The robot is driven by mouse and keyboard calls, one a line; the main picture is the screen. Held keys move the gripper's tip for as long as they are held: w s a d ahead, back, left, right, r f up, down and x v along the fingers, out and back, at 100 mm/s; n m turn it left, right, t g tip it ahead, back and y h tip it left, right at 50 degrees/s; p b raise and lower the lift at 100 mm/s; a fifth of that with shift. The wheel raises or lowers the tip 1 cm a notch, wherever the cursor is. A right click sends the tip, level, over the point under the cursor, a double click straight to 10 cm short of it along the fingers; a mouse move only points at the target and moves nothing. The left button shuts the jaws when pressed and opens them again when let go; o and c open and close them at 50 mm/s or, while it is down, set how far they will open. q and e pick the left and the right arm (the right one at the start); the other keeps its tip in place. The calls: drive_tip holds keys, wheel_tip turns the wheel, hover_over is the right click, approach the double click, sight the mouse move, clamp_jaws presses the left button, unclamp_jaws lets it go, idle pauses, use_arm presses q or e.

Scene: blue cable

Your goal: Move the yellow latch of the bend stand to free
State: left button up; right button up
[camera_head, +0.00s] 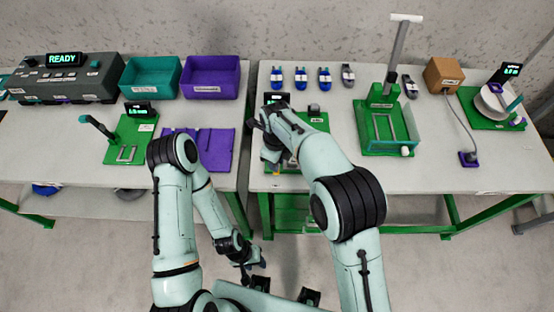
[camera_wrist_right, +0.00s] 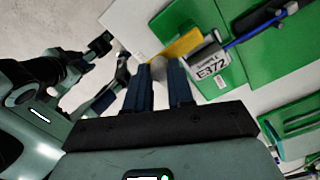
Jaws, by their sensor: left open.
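The bend stand (camera_head: 318,122) is a green stand near the front edge of the right table, partly hidden by my right arm. Its yellow latch (camera_wrist_right: 184,45) shows in the right wrist view beside a white E372 label (camera_wrist_right: 211,66). A blue cable (camera_wrist_right: 255,35) runs beyond the label. My right gripper (camera_wrist_right: 159,72) has its two dark fingers apart, with the tips close to the latch's near end. A rounded grey piece shows between the tips; whether they touch it I cannot tell. My left gripper (camera_head: 254,263) is open and low, in front of the tables.
On the right table stand a green fixture with a tall post (camera_head: 385,128), a brown box (camera_head: 443,74) and several blue, white and grey connectors (camera_head: 301,78). The left table holds teal (camera_head: 150,92) and purple (camera_head: 236,92) bins and a purple mat (camera_head: 215,150). A gap separates the tables.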

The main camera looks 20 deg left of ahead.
drive_tip(key=o, duration=0.4)
drive_tip(key=shift+r, duration=0.1)
use_arm(q)
drive_tip(key=shift+w+r+p, duration=0.7)
drive_tip(key=shift+w+r, duration=0.05)
drive_tip(key=shift+r, duration=0.2)
use_arm(e)
wheel_tip(320, 180, up, 13)
drive_tip(key=shift+r, duration=0.1)
use_arm(q)
drive_tip(key=shift+s, duration=0.15)
